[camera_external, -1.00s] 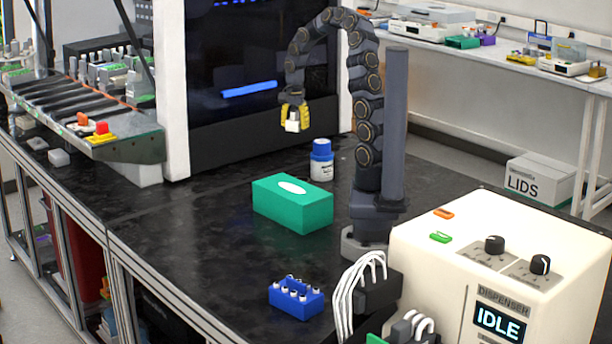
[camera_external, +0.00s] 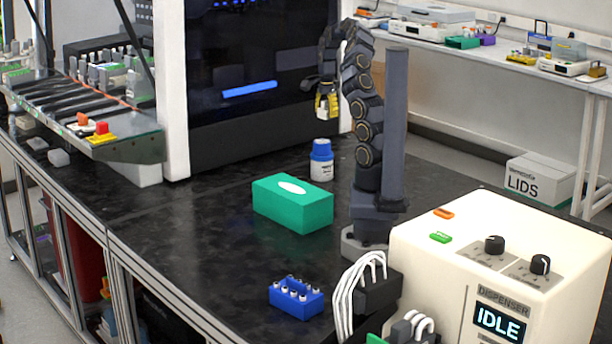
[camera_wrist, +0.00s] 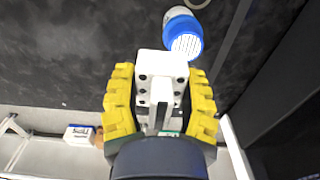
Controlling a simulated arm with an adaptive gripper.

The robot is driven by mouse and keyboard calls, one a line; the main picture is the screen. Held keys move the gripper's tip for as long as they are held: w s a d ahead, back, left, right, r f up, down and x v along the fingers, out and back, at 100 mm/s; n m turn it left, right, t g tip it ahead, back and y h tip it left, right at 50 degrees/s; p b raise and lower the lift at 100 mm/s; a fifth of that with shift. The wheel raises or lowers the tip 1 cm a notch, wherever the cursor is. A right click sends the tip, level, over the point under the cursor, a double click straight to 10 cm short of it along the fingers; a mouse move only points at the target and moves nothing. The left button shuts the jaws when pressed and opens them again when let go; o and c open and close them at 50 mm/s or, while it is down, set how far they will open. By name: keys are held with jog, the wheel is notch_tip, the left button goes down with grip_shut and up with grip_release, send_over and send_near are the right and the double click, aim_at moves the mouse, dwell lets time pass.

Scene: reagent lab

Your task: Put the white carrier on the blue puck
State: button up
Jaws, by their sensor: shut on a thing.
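The white carrier (camera_wrist: 160,75) is a small block with dark holes, held between the yellow fingers of my gripper (camera_wrist: 161,95) in the wrist view. In the external view my gripper (camera_external: 327,104) hangs fingers down, high above the bench, with a bit of the white carrier (camera_external: 322,112) showing. A white bottle with a ribbed blue cap (camera_external: 321,149) stands upright below it in the picture, apart from it. The blue cap (camera_wrist: 183,38) also shows just beyond the carrier in the wrist view. I cannot make out a separate blue puck for certain.
A green box (camera_external: 292,204) with a white oval top sits in front of the bottle. A blue rack (camera_external: 296,300) with several vials is nearer the front. The cream dispenser (camera_external: 500,255) fills the right front. Dark bench left of the green box is clear.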

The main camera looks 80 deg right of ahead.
send_over(322, 141)
jog(key=f, duration=0.6)
jog(key=shift+a, duration=0.2)
jog(key=shift+f, duration=1.6)
jog(key=shift+f, duration=0.1)
jog(key=o, duration=1)
jog(key=shift+o, duration=0.2)
notch_tip(322, 141, up, 12)
